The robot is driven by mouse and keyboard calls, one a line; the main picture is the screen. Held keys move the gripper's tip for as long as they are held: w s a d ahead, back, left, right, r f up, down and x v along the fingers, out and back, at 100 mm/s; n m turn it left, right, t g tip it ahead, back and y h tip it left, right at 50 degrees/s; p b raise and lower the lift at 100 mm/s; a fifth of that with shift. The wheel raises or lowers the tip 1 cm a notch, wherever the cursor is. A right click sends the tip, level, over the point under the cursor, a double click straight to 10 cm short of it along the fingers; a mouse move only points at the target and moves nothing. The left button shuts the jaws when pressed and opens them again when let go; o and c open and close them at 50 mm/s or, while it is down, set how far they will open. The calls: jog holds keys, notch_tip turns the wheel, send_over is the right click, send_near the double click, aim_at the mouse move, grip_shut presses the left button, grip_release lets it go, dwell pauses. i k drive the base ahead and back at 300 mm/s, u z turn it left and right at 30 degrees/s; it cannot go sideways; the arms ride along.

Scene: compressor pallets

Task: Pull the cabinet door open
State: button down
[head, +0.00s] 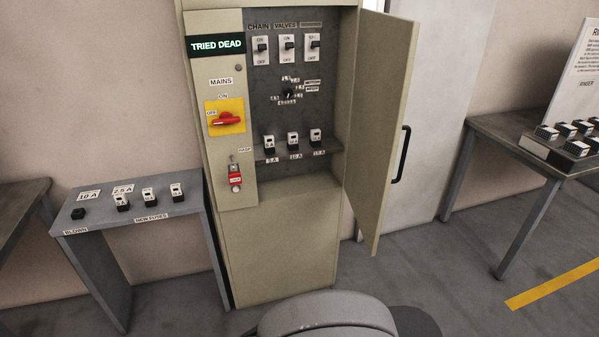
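The beige cabinet (277,245) stands upright in the middle of the head view. Its door (382,120) is hinged on the right side and stands swung wide open. A black bar handle (401,154) is on the door's outer face, with nothing touching it. The grey inner panel is exposed, with several chain valve switches (288,47), a rotary selector (288,94) and a shelf of fuses (293,141). The left panel has a lit TRIED DEAD sign (216,45), a red mains switch (226,119) and a red tag (235,179). My gripper is not in view.
A grey fuse table (180,208) stands close at the cabinet's left. Another table (489,129) at right holds a tray of fuses (541,148) and a sign board (577,75). Floor right of the door is clear, with a yellow line (555,285).

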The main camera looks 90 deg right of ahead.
aim_at(387, 42)
jog(key=u, duration=1.4)
jog(key=k, duration=0.5)
jog(key=z, duration=3)
